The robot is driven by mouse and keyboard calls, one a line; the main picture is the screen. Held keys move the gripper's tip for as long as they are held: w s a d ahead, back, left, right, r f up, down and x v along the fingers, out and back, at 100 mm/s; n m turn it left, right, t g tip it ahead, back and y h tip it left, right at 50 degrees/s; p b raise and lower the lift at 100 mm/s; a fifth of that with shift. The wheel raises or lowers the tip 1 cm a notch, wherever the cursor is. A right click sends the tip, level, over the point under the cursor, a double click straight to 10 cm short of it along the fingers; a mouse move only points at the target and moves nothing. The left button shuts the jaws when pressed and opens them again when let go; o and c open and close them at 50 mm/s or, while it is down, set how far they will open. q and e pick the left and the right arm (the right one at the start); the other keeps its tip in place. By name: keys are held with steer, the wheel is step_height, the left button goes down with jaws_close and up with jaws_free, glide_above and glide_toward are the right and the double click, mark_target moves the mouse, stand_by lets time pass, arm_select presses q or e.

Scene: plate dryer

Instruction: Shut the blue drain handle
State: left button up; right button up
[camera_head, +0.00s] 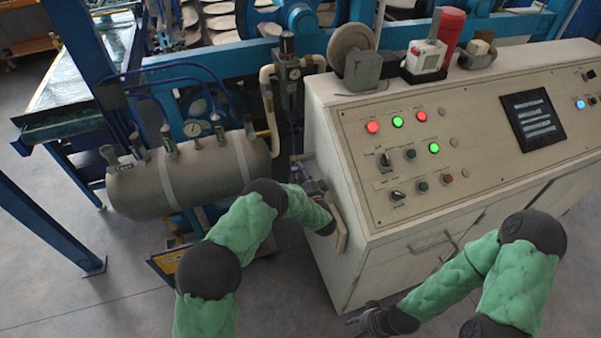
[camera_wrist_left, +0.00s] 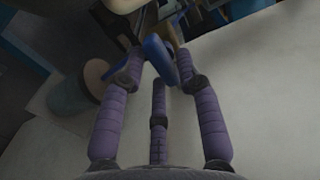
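The blue handle (camera_wrist_left: 160,58) shows in the left wrist view as a short blue bar at the fingertips of my left gripper (camera_wrist_left: 160,66). In the head view my left gripper (camera_head: 308,180) is beside the left side of the control cabinet, and I cannot make out the handle there.
The cream control cabinet (camera_head: 335,270) with lit buttons stands close to the right of my left gripper. A grey cylindrical tank (camera_head: 215,172) with gauges and blue hoses lies to the left. A blue post (camera_head: 45,225) stands farther left. The floor in front is open.

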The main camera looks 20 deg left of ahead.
stand_by(0.3)
arm_select(q)
steer(key=v, duration=1.2)
stand_by(0.3)
